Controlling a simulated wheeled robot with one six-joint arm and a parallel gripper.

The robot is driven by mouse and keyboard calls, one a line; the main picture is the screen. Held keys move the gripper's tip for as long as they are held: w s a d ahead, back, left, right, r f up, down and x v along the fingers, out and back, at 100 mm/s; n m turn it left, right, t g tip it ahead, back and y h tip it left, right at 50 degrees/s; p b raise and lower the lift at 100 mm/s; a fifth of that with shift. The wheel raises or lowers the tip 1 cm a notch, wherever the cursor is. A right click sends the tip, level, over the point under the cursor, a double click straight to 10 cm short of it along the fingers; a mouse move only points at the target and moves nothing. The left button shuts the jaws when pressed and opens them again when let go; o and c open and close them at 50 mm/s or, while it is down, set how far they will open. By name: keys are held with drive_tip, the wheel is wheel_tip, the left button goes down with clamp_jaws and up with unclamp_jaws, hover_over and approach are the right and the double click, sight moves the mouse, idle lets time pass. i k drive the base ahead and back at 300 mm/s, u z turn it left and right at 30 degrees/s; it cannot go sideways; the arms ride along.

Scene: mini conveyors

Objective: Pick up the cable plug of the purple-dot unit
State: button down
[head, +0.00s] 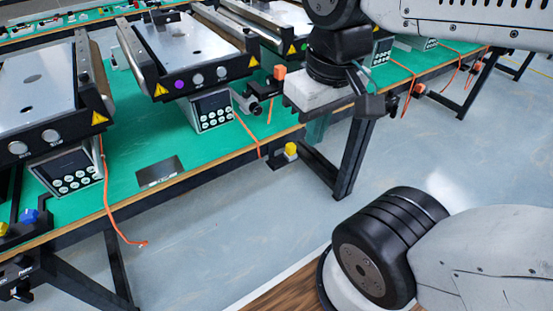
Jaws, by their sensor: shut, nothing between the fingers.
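The purple-dot unit (190,55) is a small conveyor with a purple dot (179,84) on its black front plate, at upper centre-left. Its control box (211,110) stands below on the green table. An orange cable (246,134) runs from beside that box to the table's front edge. Its lower end is near that edge, and the plug is too small to make out. My gripper (371,106) is at upper right, beyond the table's front edge and right of the cable, clearly apart from it. Its dark fingers are shut and empty; their tips are partly hard to make out.
A neighbouring unit (40,90) at left has its own orange cable (108,195) hanging over the edge. The floor (230,220) in front is clear.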

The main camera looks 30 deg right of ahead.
sight(279, 71)
drive_tip(key=z, duration=0.25)
drive_tip(key=i, duration=0.7)
drive_tip(key=z, duration=0.9)
